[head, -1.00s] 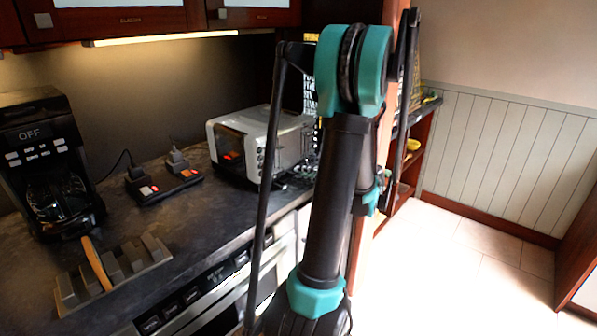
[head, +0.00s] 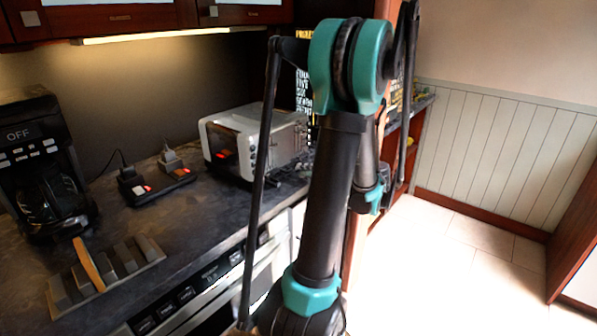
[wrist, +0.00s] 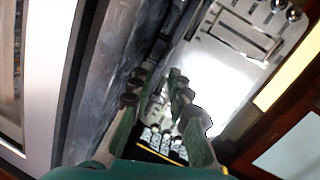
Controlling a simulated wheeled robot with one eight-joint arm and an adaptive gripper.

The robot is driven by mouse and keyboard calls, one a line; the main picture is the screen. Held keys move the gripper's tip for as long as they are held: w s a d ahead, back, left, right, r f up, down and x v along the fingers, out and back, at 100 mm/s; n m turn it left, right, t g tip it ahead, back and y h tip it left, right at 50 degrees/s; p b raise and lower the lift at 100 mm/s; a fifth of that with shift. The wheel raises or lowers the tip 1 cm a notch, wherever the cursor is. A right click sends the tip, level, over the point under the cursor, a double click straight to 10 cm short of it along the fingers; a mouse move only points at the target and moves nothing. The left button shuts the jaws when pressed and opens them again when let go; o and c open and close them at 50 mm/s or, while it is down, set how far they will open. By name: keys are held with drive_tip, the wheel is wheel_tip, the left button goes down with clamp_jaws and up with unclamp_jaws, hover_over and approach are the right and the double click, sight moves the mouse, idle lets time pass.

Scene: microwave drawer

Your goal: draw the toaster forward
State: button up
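The toaster (head: 238,140) is a white and silver toaster oven with a dark glass front. It stands on the dark counter, left of my arm, and its right end is partly hidden by my arm. In the wrist view a pale metal casing with knobs, which looks like the toaster (wrist: 225,50), fills the upper right. My gripper (wrist: 157,88) shows there with two green, dark-tipped fingers apart, beside this casing. Nothing is clearly held between them. I cannot tell whether the fingers touch the casing. The gripper is hidden behind my arm in the head view.
A coffee maker (head: 40,170) stands at the counter's left end. A black switch box (head: 155,185) and a slotted rack (head: 105,268) lie on the counter (head: 200,220). Cabinets (head: 130,20) hang above. Open floor (head: 440,260) lies to the right.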

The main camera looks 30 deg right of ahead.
drive_tip(key=v, duration=0.8)
drive_tip(key=shift+s, duration=0.2)
drive_tip(key=shift+d, duration=0.15)
